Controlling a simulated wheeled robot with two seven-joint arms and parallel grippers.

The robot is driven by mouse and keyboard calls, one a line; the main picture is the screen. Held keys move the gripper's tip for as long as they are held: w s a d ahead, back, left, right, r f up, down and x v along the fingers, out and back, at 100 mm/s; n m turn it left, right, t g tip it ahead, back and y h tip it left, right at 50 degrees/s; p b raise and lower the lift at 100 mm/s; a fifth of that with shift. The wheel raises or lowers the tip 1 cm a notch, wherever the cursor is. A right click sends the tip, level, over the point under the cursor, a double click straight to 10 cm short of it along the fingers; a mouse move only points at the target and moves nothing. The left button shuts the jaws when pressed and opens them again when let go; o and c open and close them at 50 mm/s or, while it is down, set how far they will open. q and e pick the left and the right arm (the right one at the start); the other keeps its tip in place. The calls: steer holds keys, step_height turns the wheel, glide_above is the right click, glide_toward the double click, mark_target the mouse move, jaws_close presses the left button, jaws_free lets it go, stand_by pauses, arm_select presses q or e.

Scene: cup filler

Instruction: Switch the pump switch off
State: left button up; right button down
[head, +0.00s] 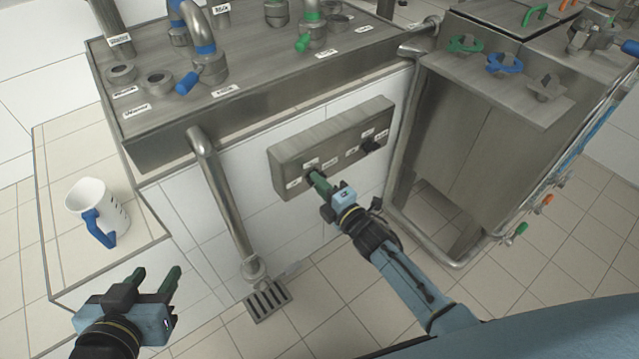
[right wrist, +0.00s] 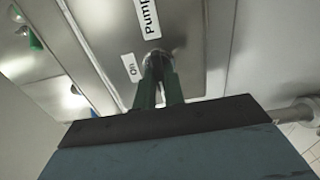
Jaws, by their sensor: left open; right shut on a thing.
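The metal switch box (head: 325,137) is on the tiled front of the counter in the head view. My right gripper (head: 317,178) has its green fingertips at the left switch position on the box. In the right wrist view the fingers (right wrist: 160,75) are shut on the pump switch (right wrist: 157,55), which is mostly hidden between them. Labels reading "On" (right wrist: 130,67) and "Pump" (right wrist: 148,18) lie beside it. The switch's exact setting cannot be told. My left gripper (head: 158,280) is open and empty at the lower left in the head view.
A second black switch (head: 371,146) sits at the right of the box. A white jug with a blue handle (head: 97,205) stands on the ledge at left. A metal pipe (head: 222,195) runs down to a floor drain (head: 267,300). A steel cabinet (head: 480,140) stands at right.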

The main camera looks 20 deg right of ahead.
steer(key=c, duration=1.5)
jaws_free()
steer(key=shift+s, duration=0.1)
arm_select(q)
steer(key=s+a+f+g+y+p, duration=0.2)
steer(key=s+a+f+g+p, duration=0.2)
steer(key=s+f+g, duration=0.4)
steer(key=shift+s+a+f+n, duration=0.3)
steer(key=shift+s+a+f, duration=0.25)
steer(key=shift+s, duration=0.55)
arm_select(e)
steer(key=shift+v, duration=6.6)
arm_select(q)
steer(key=shift+r, duration=0.1)
